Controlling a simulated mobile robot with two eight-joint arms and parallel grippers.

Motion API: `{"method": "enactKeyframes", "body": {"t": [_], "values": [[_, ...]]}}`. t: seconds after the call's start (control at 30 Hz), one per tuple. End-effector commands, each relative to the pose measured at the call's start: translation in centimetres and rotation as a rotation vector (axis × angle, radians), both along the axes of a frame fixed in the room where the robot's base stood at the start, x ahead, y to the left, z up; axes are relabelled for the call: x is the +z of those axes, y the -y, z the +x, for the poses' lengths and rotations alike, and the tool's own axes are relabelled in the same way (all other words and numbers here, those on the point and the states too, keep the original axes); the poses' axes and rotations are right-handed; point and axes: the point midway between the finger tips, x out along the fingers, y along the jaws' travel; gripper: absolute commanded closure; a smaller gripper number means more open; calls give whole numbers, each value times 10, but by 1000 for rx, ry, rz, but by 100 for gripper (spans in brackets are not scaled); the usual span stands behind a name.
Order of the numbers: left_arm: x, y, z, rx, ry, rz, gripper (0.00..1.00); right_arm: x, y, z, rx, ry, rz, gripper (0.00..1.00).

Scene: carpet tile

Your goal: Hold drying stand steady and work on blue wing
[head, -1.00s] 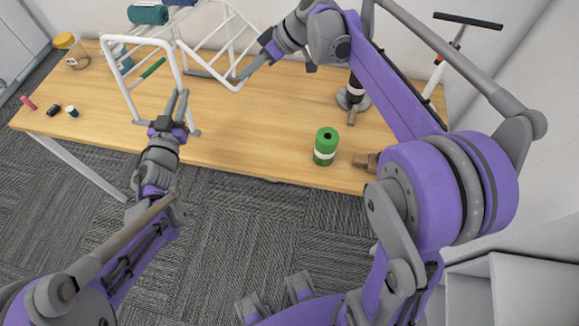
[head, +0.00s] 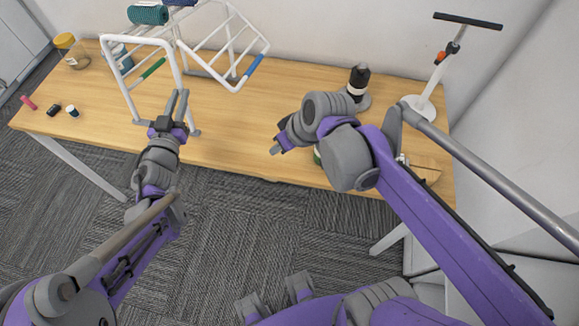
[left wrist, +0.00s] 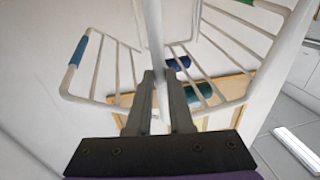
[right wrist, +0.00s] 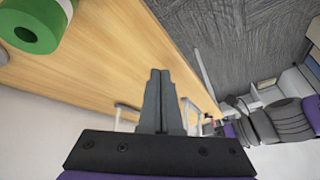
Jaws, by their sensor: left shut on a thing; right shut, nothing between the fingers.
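The drying stand (head: 165,42) is a white tubular frame at the back left of the table. Its blue wing, marked by a blue sleeve (head: 254,66), sticks out to the right, raised above the table; the sleeve also shows in the left wrist view (left wrist: 78,50). A green sleeve (head: 153,68) marks the other wing. My left gripper (head: 180,105) is shut on a white tube of the stand; the left wrist view shows the tube between its fingers (left wrist: 160,80). My right gripper (head: 276,149) is shut and empty near the table's front, apart from the wing.
Rolled teal cloth (head: 148,14) lies on the stand. A green roll (right wrist: 36,24) sits near my right gripper, mostly hidden by my arm in the head view. Small items and a jar (head: 70,52) lie left.

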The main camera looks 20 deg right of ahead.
Motion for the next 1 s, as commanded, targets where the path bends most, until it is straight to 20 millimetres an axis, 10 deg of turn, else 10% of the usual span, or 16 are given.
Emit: {"method": "enactKeyframes", "body": {"t": [0.57,0.77,1.0], "values": [[0,0,0,-1,0,-1,100,-30,8,-47,-130,8,-49,100],[0,0,0,-1,0,-1,100,-5,9,-17,-76,-13,-57,100],[0,0,0,-1,0,-1,100,58,13,63,99,-63,-61,100]]}}
